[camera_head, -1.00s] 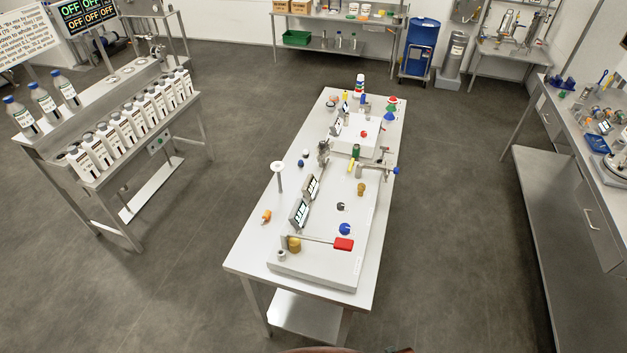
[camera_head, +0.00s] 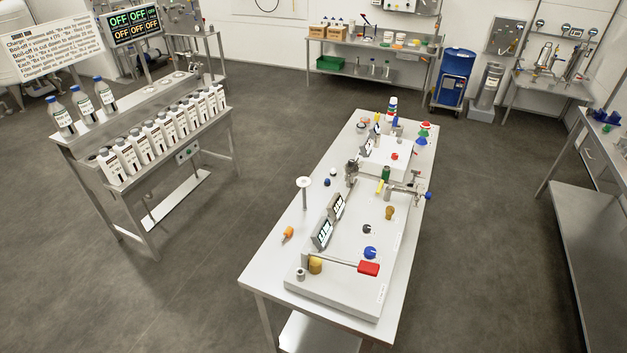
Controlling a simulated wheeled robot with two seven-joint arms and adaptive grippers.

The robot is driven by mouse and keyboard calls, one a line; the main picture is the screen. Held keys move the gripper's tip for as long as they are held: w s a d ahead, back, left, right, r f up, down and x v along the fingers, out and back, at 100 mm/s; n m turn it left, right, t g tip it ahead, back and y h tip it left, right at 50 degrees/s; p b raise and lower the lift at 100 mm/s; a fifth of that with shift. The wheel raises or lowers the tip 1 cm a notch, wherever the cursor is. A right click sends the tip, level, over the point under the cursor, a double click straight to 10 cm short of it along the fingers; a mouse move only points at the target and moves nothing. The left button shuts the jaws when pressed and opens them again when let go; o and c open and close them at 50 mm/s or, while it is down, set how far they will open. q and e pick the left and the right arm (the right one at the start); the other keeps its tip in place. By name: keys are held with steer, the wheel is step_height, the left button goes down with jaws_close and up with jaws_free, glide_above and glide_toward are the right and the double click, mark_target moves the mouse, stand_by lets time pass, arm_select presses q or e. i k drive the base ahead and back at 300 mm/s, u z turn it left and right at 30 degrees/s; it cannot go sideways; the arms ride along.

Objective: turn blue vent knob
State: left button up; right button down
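Several blue parts show on the long table in the middle. A round blue knob (camera_head: 370,252) sits on the front white panel, just behind a lever with a red handle (camera_head: 368,268). Another blue knob (camera_head: 428,196) is at the right end of a metal pipe fitting farther back. A small dark blue knob (camera_head: 327,182) is on the table's left side. I cannot tell which one is the vent knob. Neither of my grippers is in view.
The long table (camera_head: 262,262) stands ahead with open floor on both sides. A bottle rack (camera_head: 100,194) is at left, with a display (camera_head: 133,24) above it. A bench (camera_head: 585,160) is at right. A blue drum (camera_head: 453,75) stands at the back.

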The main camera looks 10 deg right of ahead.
mark_target(370, 252)
steer(key=k, duration=1.3)
steer(key=z, duration=0.7)
steer(key=i, duration=1.15)
steer(key=u, duration=0.65)
